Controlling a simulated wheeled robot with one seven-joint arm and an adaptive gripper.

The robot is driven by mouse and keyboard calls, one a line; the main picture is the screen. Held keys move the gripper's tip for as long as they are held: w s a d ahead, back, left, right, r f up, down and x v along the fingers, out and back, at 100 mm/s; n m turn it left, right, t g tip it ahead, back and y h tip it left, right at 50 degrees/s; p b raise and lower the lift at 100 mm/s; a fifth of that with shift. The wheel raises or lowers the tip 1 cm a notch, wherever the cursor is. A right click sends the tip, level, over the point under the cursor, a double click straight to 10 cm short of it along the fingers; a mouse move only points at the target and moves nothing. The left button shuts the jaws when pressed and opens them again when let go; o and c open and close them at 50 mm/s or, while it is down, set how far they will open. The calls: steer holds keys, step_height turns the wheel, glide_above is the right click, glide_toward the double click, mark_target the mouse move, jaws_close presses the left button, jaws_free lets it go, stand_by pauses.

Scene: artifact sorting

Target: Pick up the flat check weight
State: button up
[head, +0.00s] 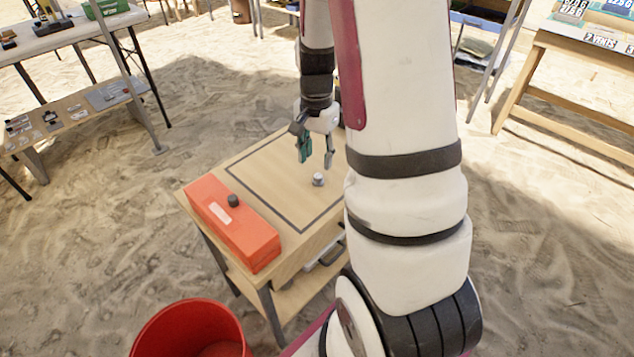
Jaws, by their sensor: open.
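A small pale metallic piece (318,180) stands on the wooden table top, inside a dark outlined rectangle. It looks like a small weight, but it is too small to tell if it is the flat check weight. A small dark round piece (233,201) sits on top of the orange-red box (248,245); I cannot tell whether it is a weight or a knob. My gripper (316,160) is open and empty, fingers pointing down, just behind and above the pale piece in the picture. No contact shows between them.
The small wooden table (290,225) has bare room left of the pale piece. The orange-red box lines its left edge. A red bucket (190,335) stands on the sand in front. My arm hides the table's right side. Other tables stand at the back left and right.

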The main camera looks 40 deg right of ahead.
mark_target(318, 175)
steer(key=shift+s+d+f+b, duration=0.1)
steer(key=shift+f+b, duration=0.5)
steer(key=shift+f, duration=0.9)
steer(key=shift+s+d+f+b, duration=0.1)
steer(key=shift+f+b, duration=0.5)
steer(key=shift+f, duration=0.85)
steer(key=shift+c, duration=0.5)
jaws_close()
